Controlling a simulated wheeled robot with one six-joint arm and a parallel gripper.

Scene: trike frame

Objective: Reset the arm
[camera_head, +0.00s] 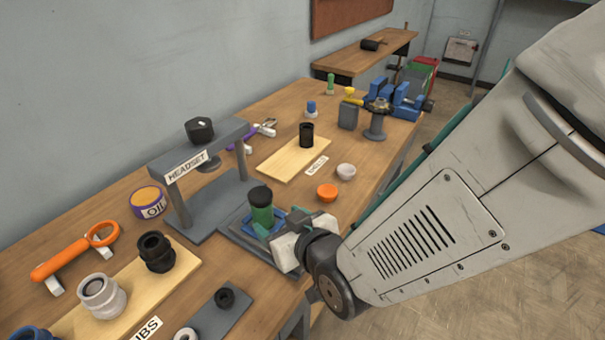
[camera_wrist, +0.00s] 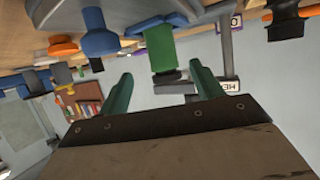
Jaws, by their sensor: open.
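My gripper (camera_head: 292,240) is at the front edge of the workbench, right beside a green cylinder with a black top (camera_head: 262,213). The cylinder stands upright on a grey and blue base (camera_head: 240,232). In the wrist view, which is upside down, the two teal fingers of my gripper (camera_wrist: 161,88) are spread apart with nothing clamped between them. The green cylinder (camera_wrist: 160,48) shows beyond the fingertips, in line with the gap. The exact distance between fingers and cylinder cannot be told.
A grey headset press (camera_head: 215,150) stands behind the cylinder. An orange cup (camera_head: 327,192) and a white cup (camera_head: 346,170) sit to the right. Hub parts (camera_head: 102,296) and an orange-handled tool (camera_head: 75,250) lie at left. A blue vise (camera_head: 405,100) is at the far end.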

